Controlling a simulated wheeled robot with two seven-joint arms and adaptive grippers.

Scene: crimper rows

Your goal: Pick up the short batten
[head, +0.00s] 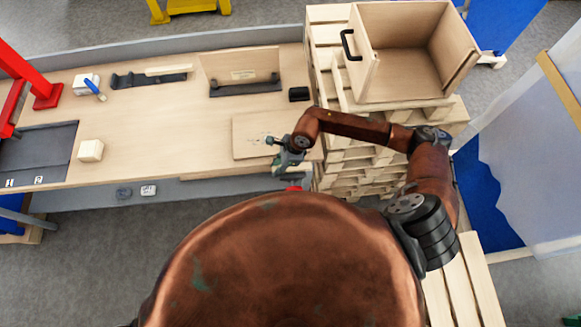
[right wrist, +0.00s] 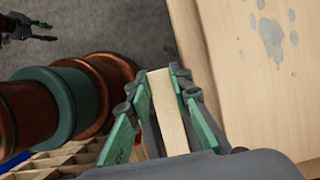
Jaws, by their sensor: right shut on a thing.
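My right gripper (head: 283,150) is over the front edge of the bench, beside a square wooden board. In the right wrist view my right gripper (right wrist: 163,110) has its green-padded fingers closed on both sides of a pale wooden batten (right wrist: 171,115), whose far end shows between the fingertips. The batten cannot be made out in the head view. A dark two-fingered gripper, which looks like my left gripper (right wrist: 35,31), shows at the upper left of the right wrist view with its fingers apart and nothing between them.
Another pale strip (head: 168,70) lies at a dark rack (head: 135,80) at the back. The board (head: 245,140) lies on the bench (head: 150,130). An open wooden box (head: 400,95) stands on stacked pallets (head: 330,35) at right.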

